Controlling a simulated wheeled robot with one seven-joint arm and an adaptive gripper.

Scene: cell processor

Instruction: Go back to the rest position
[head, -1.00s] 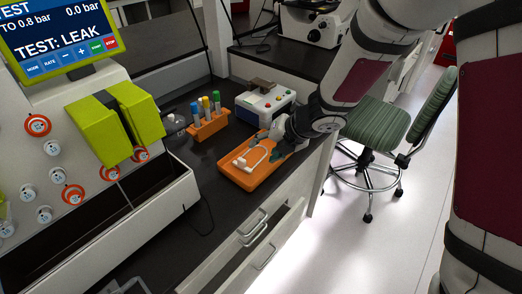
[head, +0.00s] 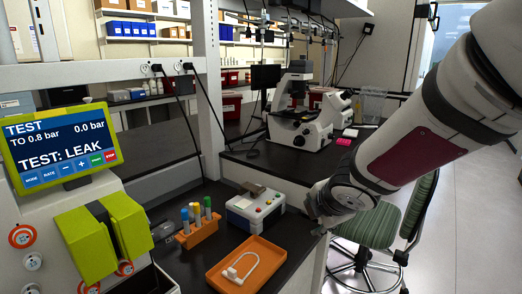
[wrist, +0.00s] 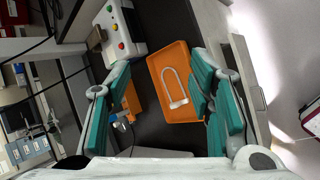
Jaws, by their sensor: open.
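My gripper (wrist: 160,75) is open and empty, with its teal fingers spread wide in the wrist view. In the head view my gripper (head: 322,226) is small and partly hidden behind my wrist, above the right edge of the dark bench. An orange tray (head: 262,245) lies on the bench below and to the left of it. A white U-shaped piece with a small block at its end (head: 233,274) lies in the tray. The wrist view shows the tray (wrist: 185,50) and the white piece (wrist: 178,103) below and between the fingers, apart from them.
An orange rack (head: 198,235) holds several capped tubes. A white box with coloured buttons (head: 254,212) stands behind the tray. A microscope (head: 300,125) stands further back. The tester with a screen (head: 62,150) is at left. A green chair (head: 372,226) stands right of the bench on open floor.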

